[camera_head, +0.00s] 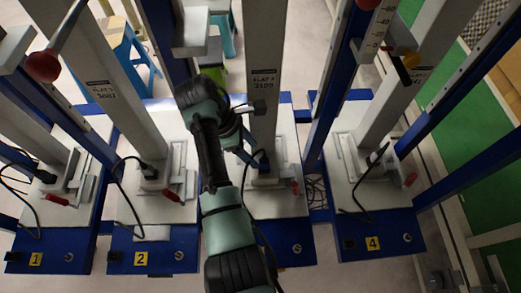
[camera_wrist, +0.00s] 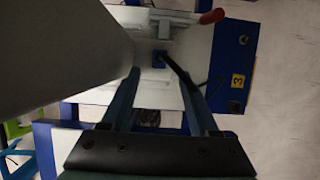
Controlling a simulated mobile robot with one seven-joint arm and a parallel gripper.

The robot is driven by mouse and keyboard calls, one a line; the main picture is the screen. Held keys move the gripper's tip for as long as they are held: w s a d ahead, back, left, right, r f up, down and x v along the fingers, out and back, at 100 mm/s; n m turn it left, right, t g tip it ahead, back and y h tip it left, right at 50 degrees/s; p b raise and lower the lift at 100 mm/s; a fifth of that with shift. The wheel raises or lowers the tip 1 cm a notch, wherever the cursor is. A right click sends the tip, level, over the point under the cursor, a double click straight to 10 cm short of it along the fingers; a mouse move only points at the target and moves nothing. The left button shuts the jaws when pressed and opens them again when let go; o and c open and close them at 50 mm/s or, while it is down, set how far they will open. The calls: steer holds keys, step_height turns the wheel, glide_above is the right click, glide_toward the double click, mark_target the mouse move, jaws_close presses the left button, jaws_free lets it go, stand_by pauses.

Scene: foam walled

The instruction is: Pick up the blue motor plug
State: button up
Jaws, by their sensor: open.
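The blue motor plug (camera_wrist: 160,57) shows in the wrist view near the top centre, on the pale base plate in front of the grey column. In the head view, the blue plug (camera_head: 264,166) sits at the foot of the third column, with a black cable nearby. My gripper (camera_wrist: 160,70) is open and empty. In the wrist view its two fingers reach toward the plug, one on each side of it in the picture. I cannot tell how far the tips are from it.
The grey column (camera_head: 264,70) rises close beside my arm. A red handle (camera_wrist: 211,17) is near the plug and also shows in the head view (camera_head: 295,188). Neighbouring stations with blue bases, labelled 2 (camera_head: 141,259) and 4 (camera_head: 373,243), stand on either side.

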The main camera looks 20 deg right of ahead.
mark_target(262, 159)
steer(key=shift+b+x, duration=0.35)
steer(key=shift+x, duration=0.7)
steer(key=b+x, duration=0.1)
steer(key=x, duration=0.1)
steer(key=b+x, duration=0.1)
steer(key=x, duration=0.2)
steer(key=shift+d+r, duration=0.1)
steer(key=shift+d, duration=0.2)
steer(key=shift+c, duration=0.3)
jaws_close()
